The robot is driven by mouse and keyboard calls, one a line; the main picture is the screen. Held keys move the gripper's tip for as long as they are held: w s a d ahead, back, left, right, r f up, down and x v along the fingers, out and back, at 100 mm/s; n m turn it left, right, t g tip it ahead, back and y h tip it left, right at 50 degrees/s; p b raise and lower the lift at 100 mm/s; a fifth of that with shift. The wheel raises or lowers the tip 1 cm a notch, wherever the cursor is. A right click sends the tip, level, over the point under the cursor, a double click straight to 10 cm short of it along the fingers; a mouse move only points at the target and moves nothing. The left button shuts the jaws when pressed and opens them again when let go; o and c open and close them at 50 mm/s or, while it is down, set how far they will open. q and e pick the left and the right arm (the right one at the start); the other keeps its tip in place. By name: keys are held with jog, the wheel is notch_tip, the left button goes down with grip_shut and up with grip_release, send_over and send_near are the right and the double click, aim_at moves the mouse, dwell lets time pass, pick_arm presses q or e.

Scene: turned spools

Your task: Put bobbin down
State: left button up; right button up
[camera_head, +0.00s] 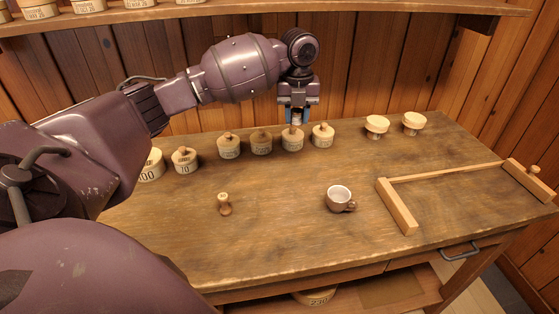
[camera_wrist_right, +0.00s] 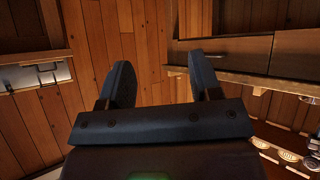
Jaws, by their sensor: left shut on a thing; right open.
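My left gripper (camera_head: 297,117) points down over the back of the workbench, with blue-tipped fingers shut on a small pale thing (camera_head: 296,118). Its shape is mostly hidden by the fingers; it may be the bobbin, but I cannot tell for sure. It is just above a round, knobbed wooden block (camera_head: 292,141); whether they touch is unclear. A small turned wooden bobbin (camera_head: 224,204) stands upright and apart on the bench's front left. My right gripper (camera_wrist_right: 162,82) is open and empty in the right wrist view.
Several knobbed round blocks, one marked 10 (camera_head: 185,161), line the back of the bench (camera_head: 280,235). Two pale flat-topped spools (camera_head: 377,126) (camera_head: 413,123) stand further right. The front middle is clear.

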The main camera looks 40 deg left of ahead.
pick_arm(q)
jog(key=b, duration=0.2)
send_over(294, 177)
notch_tip(294, 177, down, 12)
jog(key=shift+f, duration=0.25)
notch_tip(294, 177, down, 6)
jog(key=shift+r, duration=0.25)
pick_arm(e)
jog(key=shift+w+a+f, duration=0.25)
jog(key=shift+w+f, duration=0.25)
jog(key=shift+w, duration=0.2)
pick_arm(q)
jog(key=shift+f, duration=0.15)
pick_arm(e)
jog(key=shift+s+f, duration=0.1)
pick_arm(q)
jog(key=o, duration=0.9)
pick_arm(e)
jog(key=shift+s+f, duration=0.25)
jog(key=shift+s, duration=0.1)
